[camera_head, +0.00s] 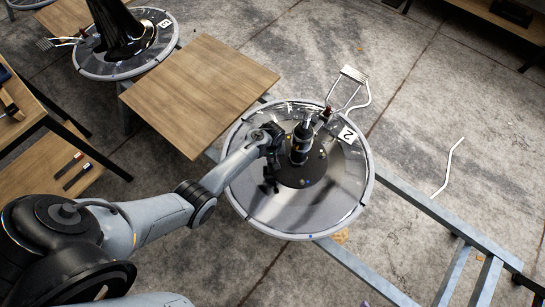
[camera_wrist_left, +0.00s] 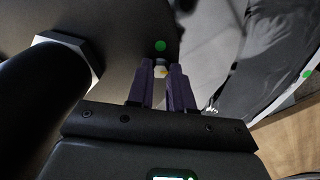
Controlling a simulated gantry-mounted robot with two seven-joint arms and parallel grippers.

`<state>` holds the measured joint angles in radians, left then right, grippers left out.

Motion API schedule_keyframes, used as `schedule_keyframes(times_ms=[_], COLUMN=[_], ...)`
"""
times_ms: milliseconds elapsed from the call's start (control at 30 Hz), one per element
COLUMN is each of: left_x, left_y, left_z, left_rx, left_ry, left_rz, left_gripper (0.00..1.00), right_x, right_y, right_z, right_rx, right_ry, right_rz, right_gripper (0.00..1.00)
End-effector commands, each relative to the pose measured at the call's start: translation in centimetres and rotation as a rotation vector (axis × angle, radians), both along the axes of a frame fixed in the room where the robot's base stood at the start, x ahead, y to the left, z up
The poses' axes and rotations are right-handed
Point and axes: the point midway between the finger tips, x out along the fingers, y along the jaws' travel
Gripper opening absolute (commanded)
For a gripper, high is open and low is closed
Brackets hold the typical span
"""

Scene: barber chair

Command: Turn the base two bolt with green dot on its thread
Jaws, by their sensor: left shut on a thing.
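Base two is a round, shiny chair base (camera_head: 335,195) with a "2" label (camera_head: 347,134) at its upper right. A dark upright post (camera_head: 301,143) stands at its middle, among small coloured dots. My left gripper (camera_head: 276,150) is just left of the post; its fingertips are hard to make out there. In the left wrist view, its purple fingers (camera_wrist_left: 162,76) are shut on a small pale bolt (camera_wrist_left: 160,71). A green dot (camera_wrist_left: 160,46) shows on the dark surface just beyond the bolt. The bolt's thread is hidden. My right gripper is out of view.
In the left wrist view, the thick black post (camera_wrist_left: 35,105) with a large hex nut (camera_wrist_left: 82,50) is close on the left. A wooden board (camera_head: 200,90) lies left of the base. Another chair base (camera_head: 110,68) stands at upper left. Floor at right is mostly clear.

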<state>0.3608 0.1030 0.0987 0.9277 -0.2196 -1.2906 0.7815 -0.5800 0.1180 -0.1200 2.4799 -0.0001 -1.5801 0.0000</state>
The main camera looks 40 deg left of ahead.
Motion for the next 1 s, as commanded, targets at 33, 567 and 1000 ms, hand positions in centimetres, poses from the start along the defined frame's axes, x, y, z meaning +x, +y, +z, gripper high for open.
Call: schedule_keyframes(times_ms=[33,567,1000], left_x=[0.0,0.0,0.0], left_y=[0.0,0.0,0.0], left_z=[0.0,0.3,0.2], left_rx=[0.000,0.001,0.000], left_ry=[0.000,0.002,0.002], left_rz=[0.000,-0.163,-0.541], left_gripper=[0.00,0.00,0.00], right_x=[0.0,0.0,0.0], right_y=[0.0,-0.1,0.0], right_z=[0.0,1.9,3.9], right_rx=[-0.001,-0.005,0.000], right_ry=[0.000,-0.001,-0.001], right_rz=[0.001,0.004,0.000], right_gripper=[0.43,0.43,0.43])
